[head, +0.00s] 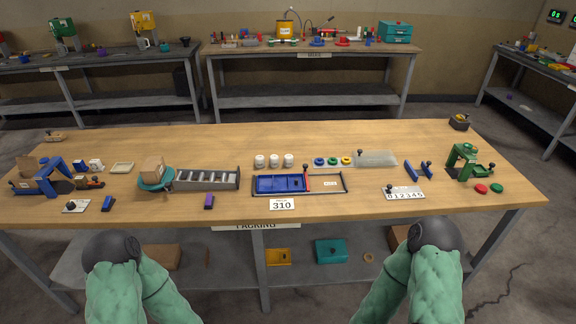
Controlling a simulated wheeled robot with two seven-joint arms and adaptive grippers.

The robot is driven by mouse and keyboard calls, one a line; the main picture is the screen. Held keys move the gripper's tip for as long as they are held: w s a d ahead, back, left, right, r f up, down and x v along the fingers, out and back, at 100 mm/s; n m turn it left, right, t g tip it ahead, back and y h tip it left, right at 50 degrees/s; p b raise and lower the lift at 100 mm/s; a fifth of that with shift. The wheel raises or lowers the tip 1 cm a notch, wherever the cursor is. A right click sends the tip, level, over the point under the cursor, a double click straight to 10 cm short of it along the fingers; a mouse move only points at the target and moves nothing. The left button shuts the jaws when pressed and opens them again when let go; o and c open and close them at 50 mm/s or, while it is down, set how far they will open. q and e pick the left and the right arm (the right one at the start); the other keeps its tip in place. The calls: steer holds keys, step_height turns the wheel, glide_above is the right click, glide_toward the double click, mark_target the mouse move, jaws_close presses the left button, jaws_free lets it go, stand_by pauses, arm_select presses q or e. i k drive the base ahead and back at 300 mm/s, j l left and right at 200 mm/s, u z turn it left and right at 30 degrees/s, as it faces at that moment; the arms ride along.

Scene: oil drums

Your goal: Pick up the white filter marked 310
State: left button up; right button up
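Three small white cylinders stand in a row on the wooden table, behind the blue tray: a left one (260,161), a middle one (274,160) and a right one (289,160). They look like the white filters, but any marking on them is too small to read. A white card (282,204) reading 310 is at the table's front edge, in front of the blue tray (265,185). Both my arms show at the bottom of the head view, below the table's front edge. I see no gripper fingers on either arm.
A grey slotted rack (207,180) is to the left, a number strip (404,194) to the right. A green device (463,160) stands at the right end. The table's back strip is mostly clear.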

mark_target(288, 158)
steer(key=i+l, duration=0.2)
steer(key=l, duration=0.2)
steer(key=i+l+u, duration=0.1)
steer(key=l, duration=0.25)
steer(key=i+l, duration=0.3)
steer(key=i+l+u, duration=0.05)
steer(key=l, duration=0.05)
